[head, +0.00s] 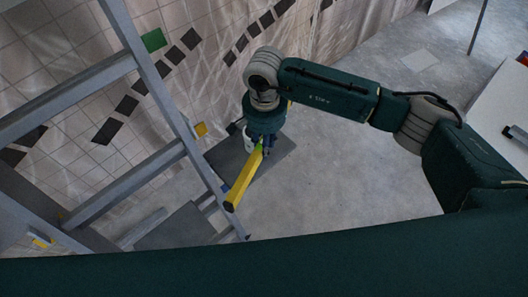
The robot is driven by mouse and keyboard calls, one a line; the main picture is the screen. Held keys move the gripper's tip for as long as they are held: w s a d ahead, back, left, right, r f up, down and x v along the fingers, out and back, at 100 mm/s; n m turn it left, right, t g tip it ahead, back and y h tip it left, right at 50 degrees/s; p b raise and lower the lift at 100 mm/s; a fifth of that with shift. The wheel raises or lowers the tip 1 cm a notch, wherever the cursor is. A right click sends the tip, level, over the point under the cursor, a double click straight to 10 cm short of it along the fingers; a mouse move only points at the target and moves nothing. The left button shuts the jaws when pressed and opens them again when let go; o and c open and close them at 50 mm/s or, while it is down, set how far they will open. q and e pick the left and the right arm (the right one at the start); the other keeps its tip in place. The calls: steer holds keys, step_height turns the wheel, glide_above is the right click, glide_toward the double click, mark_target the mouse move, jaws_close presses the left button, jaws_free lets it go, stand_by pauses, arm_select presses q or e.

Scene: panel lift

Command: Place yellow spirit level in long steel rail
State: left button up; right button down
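The yellow spirit level (243,183) is a long yellow bar with a dark end cap, slanting down to the left from my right gripper (264,148). The gripper looks shut on its upper end, though the fingers are small and partly hidden. A long grey steel rail (163,98) runs diagonally at the left, joined to cross bars. The level's lower end appears close to the right of this rail's lower part; I cannot tell the gap in depth. My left gripper is not in view.
Grey cross bars (120,185) join the rail at the left. A dark grey slab (275,165) lies on the floor beneath the level. A tiled wall (205,20) stands behind. The concrete floor (340,190) is clear in the middle. A white surface (503,110) is at the right edge.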

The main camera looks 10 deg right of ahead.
mark_target(265, 163)
steer(key=shift+f+p, duration=0.5)
steer(key=shift+f, duration=2.8)
steer(key=shift+f, duration=0.15)
steer(key=c, duration=1.4)
jaws_free()
